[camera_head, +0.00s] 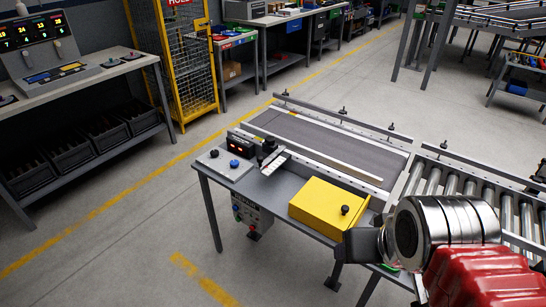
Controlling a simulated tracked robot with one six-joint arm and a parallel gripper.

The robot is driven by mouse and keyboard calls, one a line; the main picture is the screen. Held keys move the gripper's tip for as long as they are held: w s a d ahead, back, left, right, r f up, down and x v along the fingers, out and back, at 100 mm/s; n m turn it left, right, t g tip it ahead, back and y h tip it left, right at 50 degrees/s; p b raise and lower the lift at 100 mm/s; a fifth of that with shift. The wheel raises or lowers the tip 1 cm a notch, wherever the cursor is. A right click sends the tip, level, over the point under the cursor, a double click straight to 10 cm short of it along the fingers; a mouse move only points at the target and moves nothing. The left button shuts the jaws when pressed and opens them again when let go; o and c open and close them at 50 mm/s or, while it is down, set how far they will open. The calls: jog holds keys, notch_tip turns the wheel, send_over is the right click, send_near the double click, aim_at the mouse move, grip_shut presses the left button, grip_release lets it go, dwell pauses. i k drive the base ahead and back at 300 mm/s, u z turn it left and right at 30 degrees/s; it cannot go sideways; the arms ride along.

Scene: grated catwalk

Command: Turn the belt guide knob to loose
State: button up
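A conveyor belt (325,133) runs across a grey table. Small black knobs stand along its far guide rail, one at the left (283,95) and one further right (390,128). A larger black knob (269,147) stands by the belt's near left corner, and another black knob (345,210) is on the yellow box (322,204). I cannot tell which is the belt guide knob, nor read any loose marking. My arm comes in at lower right. The dark end piece of my gripper (361,247) shows near the table's front edge, apart from these knobs; its fingers cannot be made out.
A small box with a red display (239,144) and a panel with a blue knob (234,164) are at the table's left end. A control box (252,212) hangs below. Rollers (456,186) adjoin the belt at right. Open floor (140,240) lies left.

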aim_at(268, 139)
jog(key=k, duration=0.65)
jog(key=u, duration=0.7)
jog(key=i, duration=1.8)
jog(key=z, duration=0.65)
